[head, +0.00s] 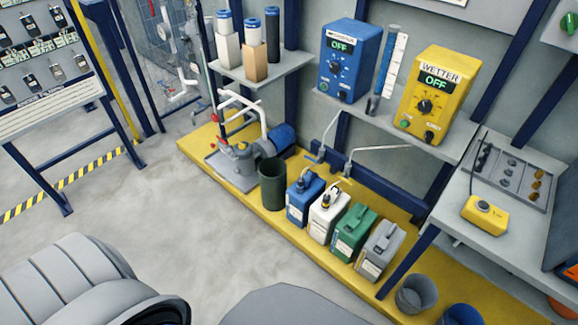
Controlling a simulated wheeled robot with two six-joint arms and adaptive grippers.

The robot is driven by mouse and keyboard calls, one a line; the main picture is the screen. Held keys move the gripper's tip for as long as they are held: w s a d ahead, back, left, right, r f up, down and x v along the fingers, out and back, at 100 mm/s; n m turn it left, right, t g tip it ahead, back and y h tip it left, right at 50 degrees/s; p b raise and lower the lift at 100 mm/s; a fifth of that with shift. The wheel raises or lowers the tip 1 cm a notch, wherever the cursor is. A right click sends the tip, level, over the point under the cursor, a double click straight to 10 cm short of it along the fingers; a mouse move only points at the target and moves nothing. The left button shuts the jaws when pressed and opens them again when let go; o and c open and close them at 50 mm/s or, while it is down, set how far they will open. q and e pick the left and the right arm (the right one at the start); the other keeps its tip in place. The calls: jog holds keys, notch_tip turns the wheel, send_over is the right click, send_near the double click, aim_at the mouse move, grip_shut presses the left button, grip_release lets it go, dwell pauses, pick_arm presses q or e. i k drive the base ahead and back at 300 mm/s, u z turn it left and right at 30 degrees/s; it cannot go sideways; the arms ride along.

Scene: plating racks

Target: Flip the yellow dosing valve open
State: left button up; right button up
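A yellow control box (437,97) labelled WETTER stands on the wall shelf, with its display reading OFF. Below the shelf, a thin pale pipe (383,150) bends down toward the jugs. A small yellow piece (345,181) at its lower end looks like the yellow dosing valve's handle; it is too small to tell its position. It sits above the white jug (327,213) and green jug (353,233). Neither gripper is in view.
A blue box (349,60), also reading OFF, stands left of the yellow one, with another thin pipe (330,128) below. Blue (304,198) and grey (379,251) jugs and a dark green bin (272,187) stand on the yellow platform (285,224).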

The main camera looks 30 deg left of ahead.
aim_at(341, 177)
jog(key=u, duration=0.95)
jog(key=i, duration=1.4)
jog(key=u, duration=0.6)
jog(key=k, duration=1)
jog(key=z, duration=1.85)
